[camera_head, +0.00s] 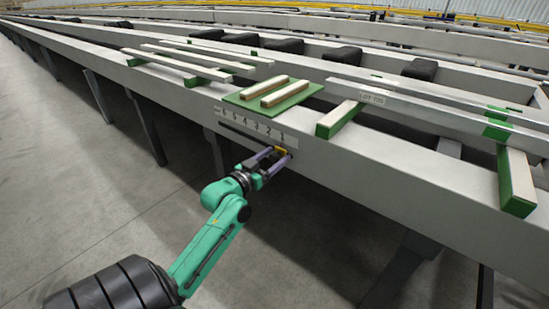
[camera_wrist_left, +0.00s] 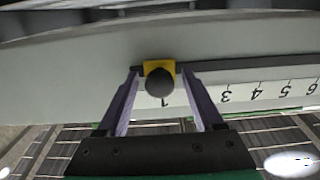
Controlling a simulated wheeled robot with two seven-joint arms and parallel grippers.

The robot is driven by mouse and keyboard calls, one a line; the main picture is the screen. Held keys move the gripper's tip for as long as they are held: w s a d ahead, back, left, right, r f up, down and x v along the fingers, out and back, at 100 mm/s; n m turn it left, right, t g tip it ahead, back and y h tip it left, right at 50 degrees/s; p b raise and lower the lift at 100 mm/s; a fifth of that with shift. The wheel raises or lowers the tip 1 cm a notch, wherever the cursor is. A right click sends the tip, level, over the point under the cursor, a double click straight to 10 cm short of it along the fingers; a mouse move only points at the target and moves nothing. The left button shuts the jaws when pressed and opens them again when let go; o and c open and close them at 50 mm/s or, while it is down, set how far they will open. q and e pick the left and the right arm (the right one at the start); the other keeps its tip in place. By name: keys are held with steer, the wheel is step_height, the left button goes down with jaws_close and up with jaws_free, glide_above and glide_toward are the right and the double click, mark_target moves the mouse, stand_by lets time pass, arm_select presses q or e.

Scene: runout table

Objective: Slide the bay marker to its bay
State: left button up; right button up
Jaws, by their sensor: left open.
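The bay marker (camera_head: 281,150) is a small yellow block with a round black knob, on the slotted rail on the side face of the grey table beam. In the left wrist view the marker (camera_wrist_left: 160,68) sits at the number 1 end of the white scale (camera_wrist_left: 262,93); this scale (camera_head: 258,130) runs from 6 at left to 1 at right in the head view. My left gripper (camera_head: 277,154) is open, its purple fingers around the marker with a small gap on each side. One finger hides the 2 in the wrist view. My right gripper is not in view.
Above the scale, a green board (camera_head: 262,98) with two pale bars lies on the table beam (camera_head: 360,158). A long metal bar with a LOT tag (camera_head: 373,97) lies to the right on wood-and-green blocks. Open concrete floor (camera_head: 80,190) lies at the left.

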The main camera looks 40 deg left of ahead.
arm_select(q)
jaws_close()
stand_by(1.4)
